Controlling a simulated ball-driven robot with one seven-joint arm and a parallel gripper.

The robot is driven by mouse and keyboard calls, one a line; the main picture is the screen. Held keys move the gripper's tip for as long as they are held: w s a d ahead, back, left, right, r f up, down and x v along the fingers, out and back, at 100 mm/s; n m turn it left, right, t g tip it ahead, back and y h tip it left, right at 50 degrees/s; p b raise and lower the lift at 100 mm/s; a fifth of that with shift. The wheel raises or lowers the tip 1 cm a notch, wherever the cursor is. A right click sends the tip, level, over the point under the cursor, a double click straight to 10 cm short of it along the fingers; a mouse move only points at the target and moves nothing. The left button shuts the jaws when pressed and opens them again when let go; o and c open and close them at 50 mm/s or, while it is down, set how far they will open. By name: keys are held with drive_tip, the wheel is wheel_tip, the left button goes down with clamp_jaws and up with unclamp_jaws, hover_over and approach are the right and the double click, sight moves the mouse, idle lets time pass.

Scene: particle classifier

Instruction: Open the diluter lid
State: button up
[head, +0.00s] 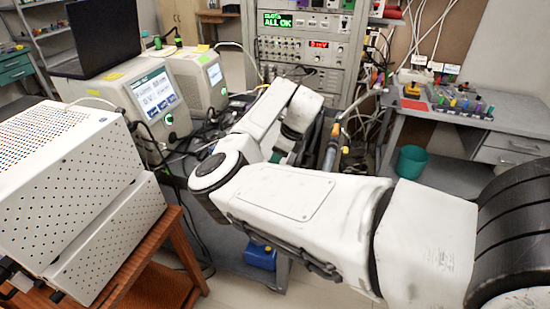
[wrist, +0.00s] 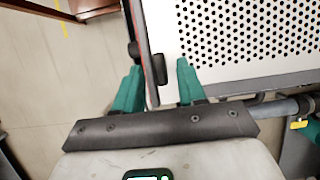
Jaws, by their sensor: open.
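In the wrist view, my gripper (wrist: 159,72) is open, with two green fingers pointing at a white perforated panel (wrist: 250,40). The panel's dark edge strip (wrist: 144,45) with a thin red line runs between the fingers, nearer the left one. A small black knob (wrist: 134,53) sits on the strip near the left fingertip. I cannot tell whether the fingers touch anything, or whether this panel is the diluter lid. In the head view, my gripper (head: 279,156) is mostly hidden behind my arm, with only a little green showing.
A white perforated box (head: 70,150) stands on a wooden table (head: 150,285) at the left. Two screen instruments (head: 150,95) and a laptop (head: 104,35) stand behind it. An instrument rack (head: 305,50) is at the back. A desk (head: 470,115) and teal bin (head: 410,163) are at the right.

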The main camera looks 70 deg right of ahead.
drive_tip(key=shift+w+f, duration=0.2)
drive_tip(key=shift+f, duration=0.3)
clamp_jaws()
idle(0.4)
